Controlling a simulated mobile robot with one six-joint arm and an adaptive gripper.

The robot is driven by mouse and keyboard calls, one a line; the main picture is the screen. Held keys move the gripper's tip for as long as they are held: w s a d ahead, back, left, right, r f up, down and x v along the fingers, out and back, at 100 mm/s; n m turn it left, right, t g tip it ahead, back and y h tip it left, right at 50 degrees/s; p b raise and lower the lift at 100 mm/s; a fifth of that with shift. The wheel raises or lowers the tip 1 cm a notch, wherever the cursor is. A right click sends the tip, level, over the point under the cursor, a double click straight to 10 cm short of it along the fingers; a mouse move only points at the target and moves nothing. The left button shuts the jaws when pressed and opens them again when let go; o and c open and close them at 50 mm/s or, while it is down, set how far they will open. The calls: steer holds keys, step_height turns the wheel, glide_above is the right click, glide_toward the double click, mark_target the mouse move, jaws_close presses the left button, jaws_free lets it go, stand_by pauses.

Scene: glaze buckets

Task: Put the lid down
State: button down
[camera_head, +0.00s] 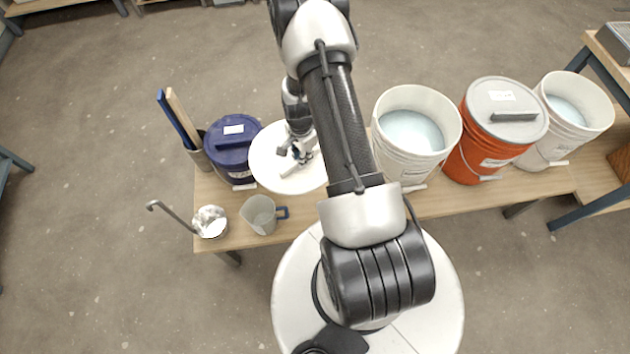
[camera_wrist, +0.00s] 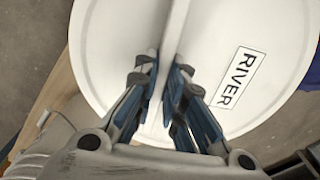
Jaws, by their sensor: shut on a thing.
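A white round lid (camera_head: 268,162) with a raised bar handle is held by my gripper (camera_head: 300,152). In the wrist view the lid (camera_wrist: 108,55) bears a label (camera_wrist: 237,78) reading RIVER. There my gripper (camera_wrist: 160,85) has its blue-padded fingers shut on the lid's handle (camera_wrist: 172,35). In the head view the lid is between the blue lidded bucket (camera_head: 232,150) and an open white bucket (camera_head: 417,130) with pale liquid. How far the lid is above the table (camera_head: 460,203) is hard to tell.
An orange bucket (camera_head: 480,135) with a grey lid and another open white bucket (camera_head: 572,115) stand to the right. A jug (camera_head: 259,215), a ladle (camera_head: 210,222) and a holder with sticks (camera_head: 180,118) are at the left. Some bare table shows at front.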

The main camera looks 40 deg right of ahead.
steer(key=d+f+m, duration=0.1)
steer(key=d+m, duration=0.1)
steer(key=s+d+f+m, duration=0.1)
steer(key=d+f+m, duration=0.1)
steer(key=s+d+f+m, duration=0.1)
steer(key=d+m, duration=0.1)
steer(key=shift+d+f+b, duration=0.3)
steer(key=shift+d+b, duration=0.05)
steer(key=shift+b, duration=0.05)
steer(key=shift+f+b, duration=3.4)
steer(key=shift+f, duration=6.4)
steer(key=shift+r, duration=0.1)
steer(key=c, duration=2.1)
jaws_free()
steer(key=shift+c, duration=0.2)
steer(key=o, duration=0.5)
